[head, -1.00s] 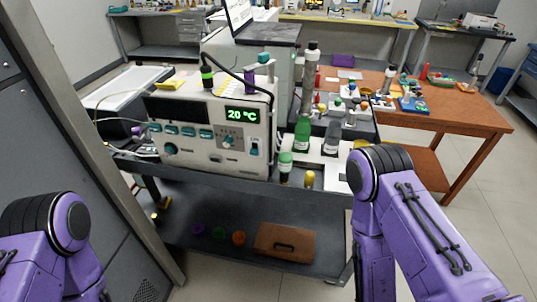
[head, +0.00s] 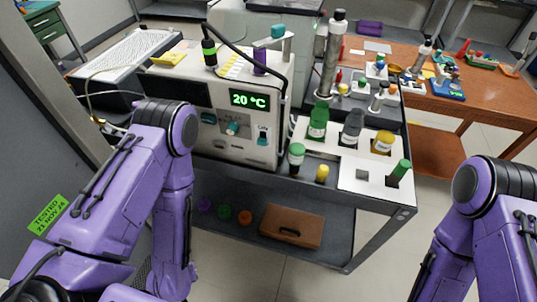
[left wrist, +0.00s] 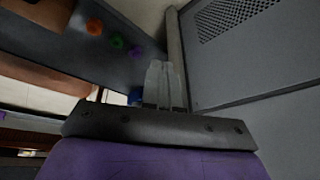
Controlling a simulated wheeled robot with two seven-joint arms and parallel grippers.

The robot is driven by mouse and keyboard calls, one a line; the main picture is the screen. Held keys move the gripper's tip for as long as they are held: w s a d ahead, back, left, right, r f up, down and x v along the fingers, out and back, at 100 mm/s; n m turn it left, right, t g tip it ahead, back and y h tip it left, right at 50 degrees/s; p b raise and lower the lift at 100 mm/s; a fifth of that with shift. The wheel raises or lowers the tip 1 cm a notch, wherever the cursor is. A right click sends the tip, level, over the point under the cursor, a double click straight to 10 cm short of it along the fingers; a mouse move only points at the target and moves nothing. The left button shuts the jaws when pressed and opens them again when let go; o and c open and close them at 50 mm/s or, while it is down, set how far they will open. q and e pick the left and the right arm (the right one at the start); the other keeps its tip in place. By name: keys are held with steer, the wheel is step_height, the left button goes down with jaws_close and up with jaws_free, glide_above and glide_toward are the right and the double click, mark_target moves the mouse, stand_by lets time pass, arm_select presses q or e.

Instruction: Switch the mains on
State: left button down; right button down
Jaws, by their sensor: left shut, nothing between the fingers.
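The white instrument (head: 245,128) stands on the cart in the head view. Its green display (head: 250,99) reads 20 °C. My left arm covers the left part of the panel. My left gripper (left wrist: 164,68) shows in the left wrist view, shut and empty, below the instrument near the cart's lower shelf. It touches nothing that I can see. My right gripper is outside both views.
The lower shelf (head: 215,235) holds a brown case (head: 291,226) and purple, green and orange discs. Bottles, such as a green one (head: 318,122), stand right of the instrument. A grey cabinet (left wrist: 235,60) is close beside my left gripper.

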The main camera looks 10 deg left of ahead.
arm_select(q)
steer(key=w+d+f+n+t+h+b, duration=0.4)
steer(key=w+d+f+b, duration=0.3)
steer(key=w+d+b, duration=0.35)
steer(key=w+d+r+n+t+h+b, duration=0.25)
steer(key=w+d+n+t+b, duration=0.3)
steer(key=w+b, duration=0.55)
steer(key=w+d+r+n+t+h+b, duration=0.2)
steer(key=w+d+r+n+t+b, duration=0.1)
steer(key=r+n+t+b, duration=0.5)
steer(key=s+a+r+n+t+y+b, duration=0.1)
steer(key=r+n+t+y+b, duration=0.1)
steer(key=r+n, duration=0.3)
steer(key=s+a+r+n+t+y+b, duration=0.1)
steer(key=a+r+n+t+y+b, duration=0.1)
steer(key=r+n+t+b, duration=0.2)
step_height(320, 180, up, 2)
steer(key=shift+r+n+b, duration=0.2)
steer(key=shift+n+b, duration=0.1)
steer(key=shift+n, duration=0.95)
